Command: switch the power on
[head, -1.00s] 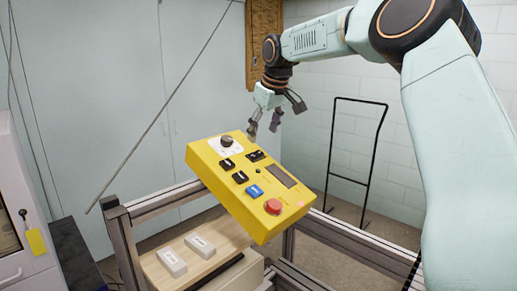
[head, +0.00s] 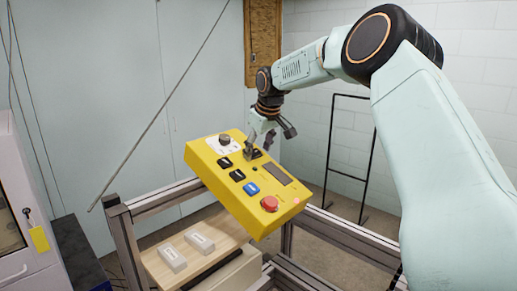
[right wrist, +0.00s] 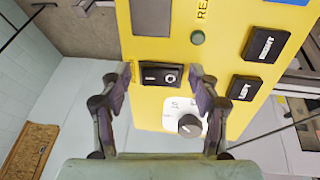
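The yellow control box (head: 232,195) stands tilted on the metal frame. Its black rocker power switch shows in the right wrist view (right wrist: 161,76), with a line and a circle marked on it. My right gripper (head: 258,150) is over the upper part of the box, at the switch. In the right wrist view its fingers (right wrist: 160,84) are apart, one on each side of the switch, with nothing held. I cannot tell whether they touch the panel. In the head view the fingers partly cover the switch. My left gripper is not in view.
The box also bears a dark knob (head: 224,140), black buttons (head: 237,175), a blue button (head: 251,188) and a red stop button (head: 269,203). Two pale blocks (head: 172,257) lie on a wooden board below. A black stand (head: 330,150) is behind.

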